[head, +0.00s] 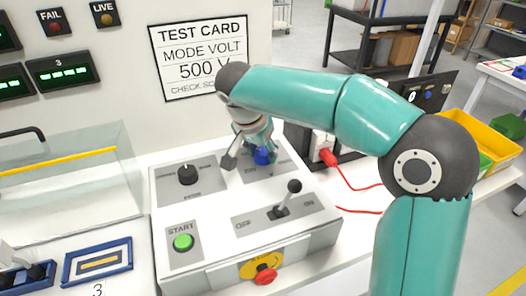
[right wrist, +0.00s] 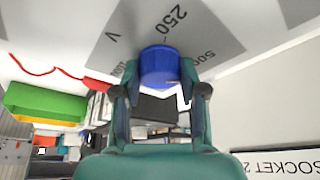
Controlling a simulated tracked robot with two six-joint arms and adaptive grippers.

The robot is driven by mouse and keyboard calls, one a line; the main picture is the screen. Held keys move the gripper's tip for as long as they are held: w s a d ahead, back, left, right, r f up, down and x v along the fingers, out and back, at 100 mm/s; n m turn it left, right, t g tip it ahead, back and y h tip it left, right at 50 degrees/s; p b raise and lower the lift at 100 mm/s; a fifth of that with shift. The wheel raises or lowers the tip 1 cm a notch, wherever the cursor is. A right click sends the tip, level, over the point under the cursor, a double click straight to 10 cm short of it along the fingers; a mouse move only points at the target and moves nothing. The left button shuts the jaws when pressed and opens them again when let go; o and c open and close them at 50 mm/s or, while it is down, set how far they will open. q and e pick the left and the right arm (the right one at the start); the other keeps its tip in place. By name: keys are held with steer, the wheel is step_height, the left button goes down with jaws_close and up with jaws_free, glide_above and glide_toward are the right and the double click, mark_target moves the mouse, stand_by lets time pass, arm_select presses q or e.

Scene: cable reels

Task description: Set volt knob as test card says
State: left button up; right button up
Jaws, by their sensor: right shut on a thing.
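The test card (head: 202,57) on the back panel reads "MODE VOLT" and "500 V", with its right end partly hidden by my arm. The blue volt knob (head: 262,157) stands on the sloped white control box (head: 222,205). My right gripper (head: 249,156) is shut on the knob, with a finger at either side. In the right wrist view the knob (right wrist: 160,66) sits between the fingertips on a grey dial plate (right wrist: 205,35) marked 250, 500 and V. Another mark is partly covered. I cannot make out the knob's pointer. My left gripper is not in view.
The box also has a black knob (head: 187,174), a green START button (head: 183,242), a lever switch (head: 286,201) and a red stop knob (head: 265,275). A clear-walled enclosure (head: 70,180) stands left. A red cable (head: 358,186) and yellow bin (head: 492,140) lie right.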

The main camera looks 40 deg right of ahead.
steer(key=shift+r, duration=0.1)
stand_by(0.4)
steer(key=o, duration=1.1)
steer(key=shift+o, duration=0.2)
steer(key=v, duration=1.1)
steer(key=shift+a+r, duration=0.2)
steer(key=shift+r, duration=0.2)
